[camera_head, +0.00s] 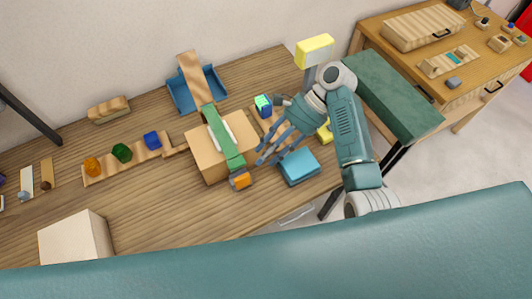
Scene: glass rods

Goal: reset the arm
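My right gripper (266,156) is over the table, with its arm coming in from the right. Its fingers point down and left and are spread apart, with nothing visible between them. It is between a wooden box with a green bar across it (220,136) and a teal-blue box (299,166). A small green and blue cube (263,104) is just behind the gripper. My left gripper is not in view.
The wooden table (165,210) has free room at its front middle. A wooden strip (125,160) with coloured pieces lies left, and a blue tray (181,97) at the back. An orange block (240,180) lies in front of the wooden box. A desk (465,85) stands right.

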